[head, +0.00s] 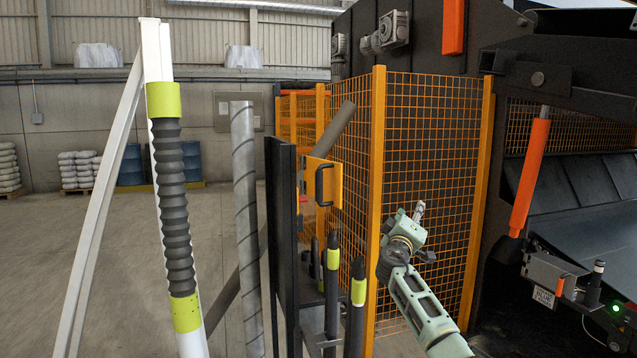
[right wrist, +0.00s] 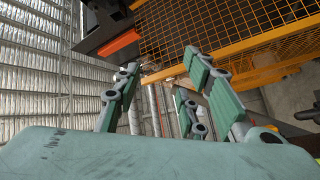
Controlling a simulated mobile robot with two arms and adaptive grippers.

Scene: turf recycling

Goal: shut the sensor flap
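A small grey housing (head: 556,272) is mounted at the lower right of the head view, on the dark machine. It has a pale label and a small orange part on its front. It may carry the sensor flap, but I cannot clearly make out the flap or its position. My right gripper (head: 425,232) is left of the housing and well apart from it, in front of the orange mesh fence. Its fingers are spread and empty, as the right wrist view (right wrist: 160,88) also shows. My left gripper is not in view.
The orange mesh fence (head: 425,150) stands behind my right arm. A black cylinder (head: 593,286) and a green light (head: 615,308) are near the housing. Open floor lies at left.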

